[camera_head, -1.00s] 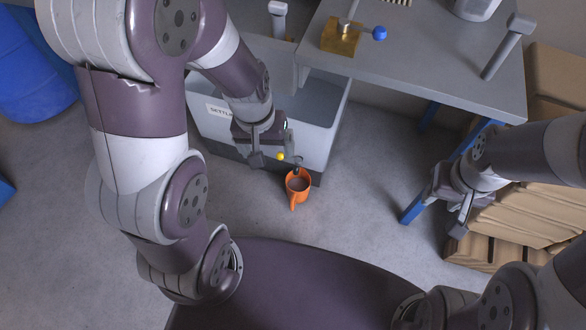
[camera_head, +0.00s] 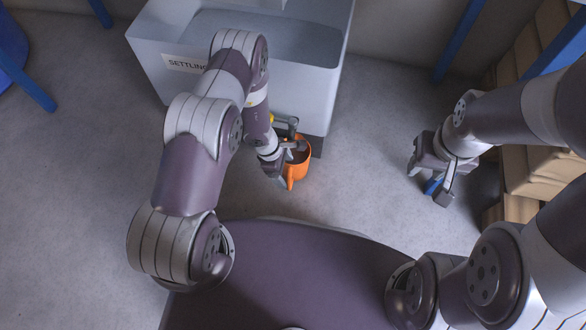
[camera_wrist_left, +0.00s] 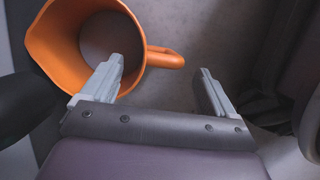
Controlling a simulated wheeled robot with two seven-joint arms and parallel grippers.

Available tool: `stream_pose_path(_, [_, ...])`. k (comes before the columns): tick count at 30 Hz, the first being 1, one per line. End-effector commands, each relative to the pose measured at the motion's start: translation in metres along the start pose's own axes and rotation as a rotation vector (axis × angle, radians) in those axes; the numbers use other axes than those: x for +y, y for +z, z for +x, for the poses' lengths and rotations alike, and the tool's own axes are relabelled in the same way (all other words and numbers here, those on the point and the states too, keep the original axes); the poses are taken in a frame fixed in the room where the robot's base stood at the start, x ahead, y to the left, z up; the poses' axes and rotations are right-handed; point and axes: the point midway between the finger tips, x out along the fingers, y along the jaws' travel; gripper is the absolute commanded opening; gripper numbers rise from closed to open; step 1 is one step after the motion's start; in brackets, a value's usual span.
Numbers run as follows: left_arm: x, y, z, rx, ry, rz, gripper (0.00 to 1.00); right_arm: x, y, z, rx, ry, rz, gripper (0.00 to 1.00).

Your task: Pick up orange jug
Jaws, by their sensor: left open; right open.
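The orange jug (camera_head: 300,172) stands upright on the floor in front of the settling tank, partly hidden by my left gripper in the head view. In the left wrist view the jug (camera_wrist_left: 62,52) is at the upper left, seen into its open top. Its handle (camera_wrist_left: 165,57) points right, into the gap between my left fingers. My left gripper (camera_head: 286,156) is open right at the jug; the fingers also show in the wrist view (camera_wrist_left: 157,72), one overlapping the jug's mouth. I cannot tell whether they touch it. My right gripper (camera_head: 436,180) is open, empty, and away to the right.
The grey settling tank (camera_head: 325,85) stands right behind the jug and my left gripper. Stacked tan sacks (camera_head: 530,165) are at the right, near my right arm. Blue legs (camera_head: 458,42) stand at the back. The floor (camera_head: 365,165) between my grippers is clear.

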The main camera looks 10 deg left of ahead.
Motion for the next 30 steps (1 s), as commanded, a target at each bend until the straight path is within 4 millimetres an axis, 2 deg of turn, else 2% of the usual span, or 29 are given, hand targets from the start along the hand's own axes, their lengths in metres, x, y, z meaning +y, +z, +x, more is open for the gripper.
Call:
stream_pose_path(1, [-0.001, -0.003, 0.02, 0.0, -0.002, 0.001, 0.88, 0.0, 0.002, 0.019, 0.0, 0.0, 0.0, 0.43])
stream_pose_path(3, [0.0, -0.002, 0.035, 0.0, -0.002, 0.003, 0.88, 0.0, 0.004, 0.033, -0.001, 0.0, 0.0, 0.43])
stream_pose_path(6, [0.0, -0.001, 0.044, 0.0, -0.002, 0.002, 0.88, 0.0, 0.005, 0.038, -0.001, 0.0, 0.0, 0.43])
stream_pose_path(14, [0.0, 0.001, 0.044, 0.0, -0.001, 0.001, 0.88, 0.0, 0.004, 0.036, 0.0, 0.0, 0.0, 0.43])
stream_pose_path(17, [0.0, 0.001, 0.044, 0.0, -0.001, 0.001, 0.59, 0.0, 0.004, 0.036, 0.0, 0.0, 0.0, 0.43])
stream_pose_path(22, [0.0, 0.001, 0.044, 0.0, -0.001, 0.001, 0.04, 0.0, 0.004, 0.036, -0.001, 0.0, 0.0, 0.43])
stream_pose_path(23, [0.001, 0.001, 0.043, -0.001, 0.0, 0.002, 0.0, 0.0, 0.004, 0.035, -0.001, 0.0, 0.0, 0.43])
stream_pose_path(30, [0.001, 0.001, 0.043, -0.001, 0.0, 0.002, 0.0, 0.0, 0.004, 0.035, -0.001, 0.0, 0.0, 0.43])
